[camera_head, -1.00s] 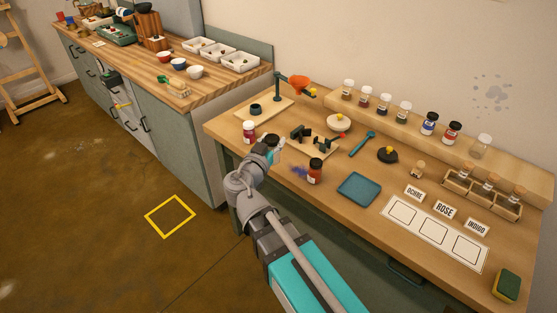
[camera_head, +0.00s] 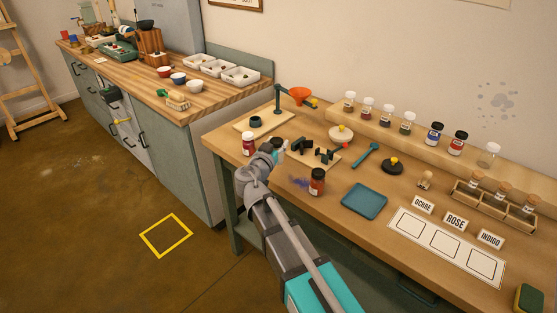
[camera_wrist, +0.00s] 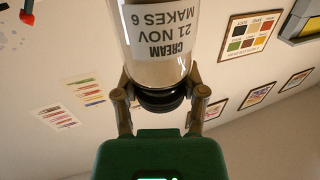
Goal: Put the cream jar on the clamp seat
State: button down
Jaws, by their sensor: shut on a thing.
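The cream jar (camera_wrist: 158,40) has a clear body, pale contents, a white label reading "CREAM 21 NOV MAKES 6" and a black lid. It appears upside down in the wrist view, with its far end cut off by the frame. My gripper (camera_wrist: 160,97) is shut on it at the lid. In the head view my gripper (camera_head: 279,148) is beside the black clamp (camera_head: 324,155), to its left; the held jar is mostly hidden there. The clamp has black blocks and a red knob on a wooden board (camera_head: 322,166). I cannot tell the height of the jar above the seat.
A red-labelled jar (camera_head: 249,144) stands left of my gripper, and a dark orange jar (camera_head: 317,182) stands in front of the clamp.

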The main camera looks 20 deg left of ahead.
jog(key=shift+w+a+f+b, duration=0.15)
jog(key=shift+w+f+b, duration=0.3)
jog(key=shift+w+f, duration=0.15)
jog(key=shift+w+a+f+b, duration=0.15)
jog(key=shift+w+f+b, duration=0.3)
jog(key=shift+f, duration=0.25)
jog(key=shift+w+a+f+b, duration=0.1)
jog(key=shift+w+f+b, duration=0.4)
jog(key=shift+f+b, duration=0.25)
jog(key=shift+s+f+b, duration=0.1)
jog(key=shift+f+b, duration=0.95)
jog(key=shift+b, duration=0.05)
jog(key=shift+f, duration=0.15)
jog(key=shift+c, duration=0.8)
grip_release()
